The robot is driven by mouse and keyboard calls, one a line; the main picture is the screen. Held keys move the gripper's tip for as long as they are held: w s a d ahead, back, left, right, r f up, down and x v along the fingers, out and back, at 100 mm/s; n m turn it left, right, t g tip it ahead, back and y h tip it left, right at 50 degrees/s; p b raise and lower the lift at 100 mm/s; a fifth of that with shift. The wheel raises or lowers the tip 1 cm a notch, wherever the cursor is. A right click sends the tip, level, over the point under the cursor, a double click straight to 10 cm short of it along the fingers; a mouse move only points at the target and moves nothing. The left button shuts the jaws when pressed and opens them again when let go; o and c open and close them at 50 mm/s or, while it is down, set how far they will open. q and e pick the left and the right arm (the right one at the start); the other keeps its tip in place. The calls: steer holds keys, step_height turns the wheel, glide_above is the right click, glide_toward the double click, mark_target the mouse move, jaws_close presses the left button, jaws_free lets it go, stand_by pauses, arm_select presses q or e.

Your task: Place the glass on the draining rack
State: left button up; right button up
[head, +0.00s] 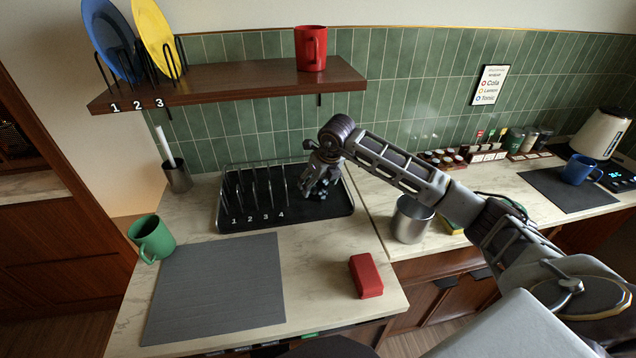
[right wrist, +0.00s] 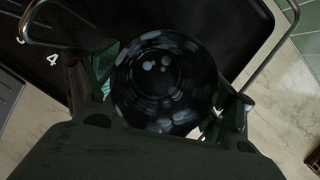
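The draining rack (head: 230,222) is a black tray with wire slots numbered 1 to 4, on the marble counter. My right gripper (head: 318,186) is over the tray's right part, beside the wire slots. The glass (right wrist: 165,82) is clear with pale round spots and sits between my right gripper's fingers (right wrist: 165,100), one on each side and apparently touching it. In the head view the glass (head: 324,190) is small and partly hidden by the fingers. I cannot tell whether its base touches the tray. My left gripper is not in view.
A green mug (head: 152,238), grey mat (head: 215,290) and red block (head: 366,276) are in front of the rack. A utensil holder (head: 177,175) stands left. A shelf (head: 240,78) with plates and a red mug (head: 311,48) hangs above. A metal pot (head: 411,220) is right.

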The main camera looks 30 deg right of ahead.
steer(key=shift+r, duration=0.1)
steer(key=shift+s+r, duration=0.2)
steer(key=shift+r, duration=0.45)
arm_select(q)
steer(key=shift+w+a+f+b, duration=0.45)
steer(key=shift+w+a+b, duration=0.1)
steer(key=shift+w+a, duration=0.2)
arm_select(e)
steer(key=v, duration=1)
steer(key=shift+s+r, duration=0.15)
steer(key=shift+r, duration=0.15)
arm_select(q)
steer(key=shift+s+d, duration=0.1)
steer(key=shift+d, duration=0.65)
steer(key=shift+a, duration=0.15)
